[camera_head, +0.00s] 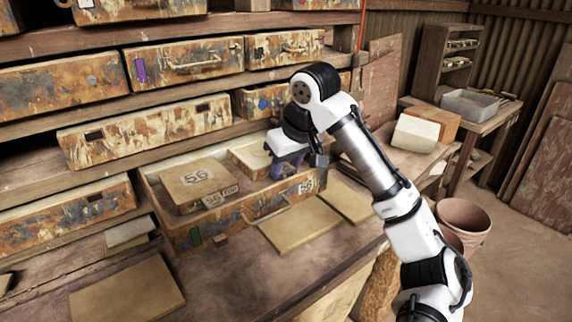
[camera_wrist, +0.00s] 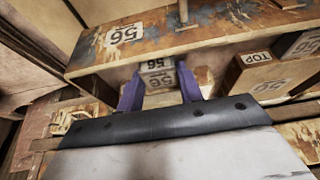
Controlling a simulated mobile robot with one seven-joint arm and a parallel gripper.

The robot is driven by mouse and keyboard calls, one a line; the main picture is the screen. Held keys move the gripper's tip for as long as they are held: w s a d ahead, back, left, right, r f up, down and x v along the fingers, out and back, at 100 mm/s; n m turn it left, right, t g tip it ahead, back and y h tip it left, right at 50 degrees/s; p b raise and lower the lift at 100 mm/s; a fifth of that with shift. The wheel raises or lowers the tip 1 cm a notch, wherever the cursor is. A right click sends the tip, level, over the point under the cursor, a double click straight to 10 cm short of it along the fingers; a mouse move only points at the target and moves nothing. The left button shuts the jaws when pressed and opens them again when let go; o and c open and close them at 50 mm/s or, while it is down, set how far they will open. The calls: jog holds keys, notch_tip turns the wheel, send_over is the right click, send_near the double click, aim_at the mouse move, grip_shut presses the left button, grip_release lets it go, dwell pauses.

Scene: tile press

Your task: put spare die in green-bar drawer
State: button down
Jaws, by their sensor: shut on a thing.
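The green-bar drawer stands pulled out in the head view, with a rusty front (camera_head: 262,206) bearing a green bar (camera_head: 195,237), a handle and a 56 label. My gripper (camera_head: 287,170) reaches down over its right part. In the wrist view my gripper's purple fingers (camera_wrist: 160,98) are shut on a small block with a 56 label, the spare die (camera_wrist: 158,77). Its underside is hidden, so I cannot tell whether it touches the drawer floor. A larger 56 block (camera_head: 195,184) sits at the drawer's left. A tan block (camera_head: 248,157) shows just left of my gripper.
Other rusty drawers (camera_head: 145,132) fill the rack behind and above. Flat tan plates (camera_head: 298,226) lie on the bench in front of the open drawer. A side table with a grey bin (camera_head: 468,105) and a bucket (camera_head: 463,215) on the floor are at the right.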

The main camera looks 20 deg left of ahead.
jog(key=shift+f, duration=0.3)
jog(key=c, duration=0.9)
grip_release()
jog(key=shift+o, duration=0.2)
jog(key=shift+f, duration=0.1)
jog(key=b+v, duration=0.1)
jog(key=v, duration=1.3)
